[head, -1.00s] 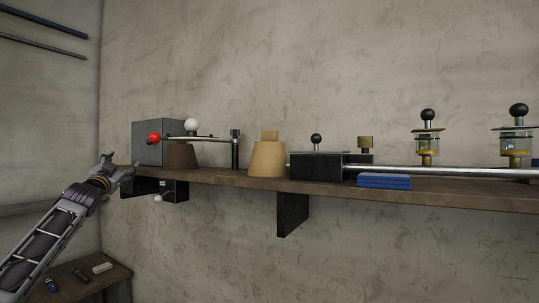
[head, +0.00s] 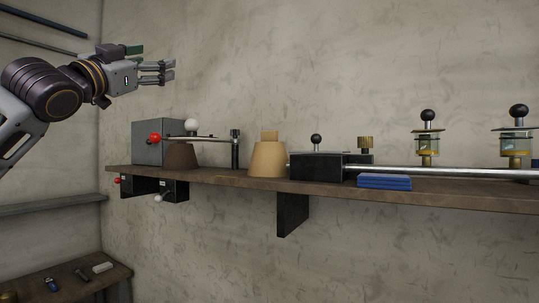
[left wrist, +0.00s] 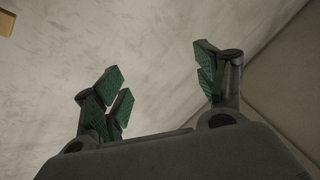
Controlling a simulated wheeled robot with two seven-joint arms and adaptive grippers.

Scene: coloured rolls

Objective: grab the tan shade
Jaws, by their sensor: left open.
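The tan shade (head: 268,159) is a tapered tan piece with a narrower block on top. It stands upright on the wooden shelf (head: 230,181), left of a black box. My left gripper (head: 166,71) is raised well above the shelf, up and to the left of the tan shade and apart from it. Its fingers point right in the head view. In the left wrist view the green-padded fingers (left wrist: 160,92) are spread with nothing between them, against bare wall. My right gripper is in neither view.
A brown shade (head: 182,157) and a grey box (head: 148,142) with red and white knobs stand left of the tan shade. A black box (head: 316,167), a long metal rod (head: 440,171), blue slabs (head: 384,181) and two glass-bodied fittings are to the right. The wall above is clear.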

